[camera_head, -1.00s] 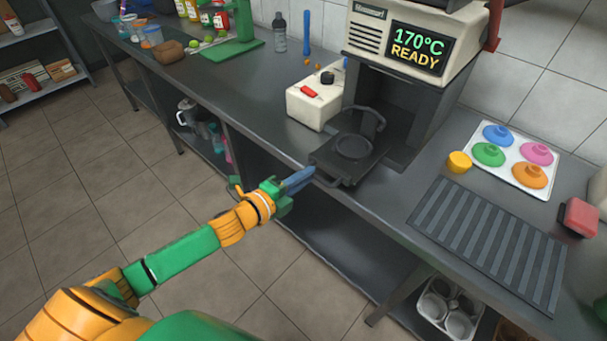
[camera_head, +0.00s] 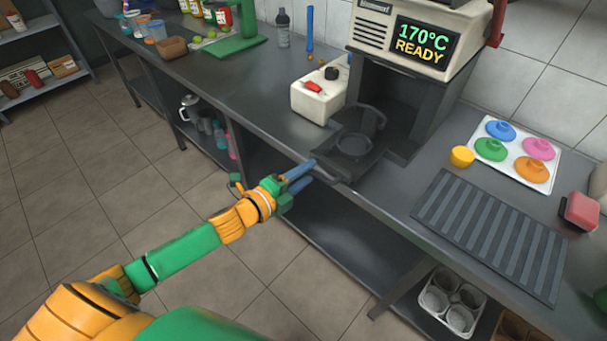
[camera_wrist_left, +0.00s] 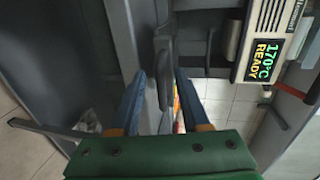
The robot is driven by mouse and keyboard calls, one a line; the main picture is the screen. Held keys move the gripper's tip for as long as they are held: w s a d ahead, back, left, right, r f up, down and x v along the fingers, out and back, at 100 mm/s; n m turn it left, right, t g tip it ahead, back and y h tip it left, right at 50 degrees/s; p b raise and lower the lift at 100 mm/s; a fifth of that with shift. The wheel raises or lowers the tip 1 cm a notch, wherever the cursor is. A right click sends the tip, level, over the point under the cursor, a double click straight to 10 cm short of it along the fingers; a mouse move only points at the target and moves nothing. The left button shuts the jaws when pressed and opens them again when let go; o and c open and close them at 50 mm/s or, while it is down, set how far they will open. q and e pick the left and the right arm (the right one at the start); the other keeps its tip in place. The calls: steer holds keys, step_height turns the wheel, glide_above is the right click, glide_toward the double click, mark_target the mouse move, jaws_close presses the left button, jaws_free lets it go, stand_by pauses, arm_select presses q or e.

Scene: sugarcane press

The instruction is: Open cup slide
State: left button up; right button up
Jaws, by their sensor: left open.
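The cup slide (camera_head: 366,160) is a dark tray with a round ring, low at the front of the grey machine in the head view. Its handle (camera_head: 334,174) is at the counter's front edge. My left gripper (camera_head: 309,172) is open, with its blue fingertips close to the handle. In the left wrist view, the dark handle (camera_wrist_left: 164,68) lies between the two spread fingers of my left gripper (camera_wrist_left: 160,82); I cannot tell whether they touch it. My right gripper is not in view.
The machine's display (camera_head: 426,40) reads 170°C READY. A white box (camera_head: 316,100) with a red switch stands left of the slide. A ribbed mat (camera_head: 490,235) and a tray of coloured lids (camera_head: 541,152) lie to the right. A cup bin (camera_head: 452,302) sits below the counter.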

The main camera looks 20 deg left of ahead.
arm_select(q)
steer(key=v, duration=0.7)
steer(key=s+a+f+n+g+y, duration=0.2)
steer(key=a+f+n+y, duration=0.15)
steer(key=f, duration=0.45)
steer(key=s+a+f+n+g+y, duration=0.1)
steer(key=a+f+n+y, duration=0.1)
steer(key=a+f+n, duration=0.45)
steer(key=s+d+f+n+g+p, duration=0.15)
steer(key=s+f+n+g, duration=0.3)
steer(key=s+f, duration=0.85)
steer(key=s+d+f+n+g, duration=0.2)
steer(key=s+d+f+g, duration=0.1)
steer(key=s, duration=0.5)
steer(key=s+d+f+n+g, duration=0.3)
steer(key=s+d+f, duration=0.3)
steer(key=s, duration=0.2)
steer(key=shift+f, duration=0.35)
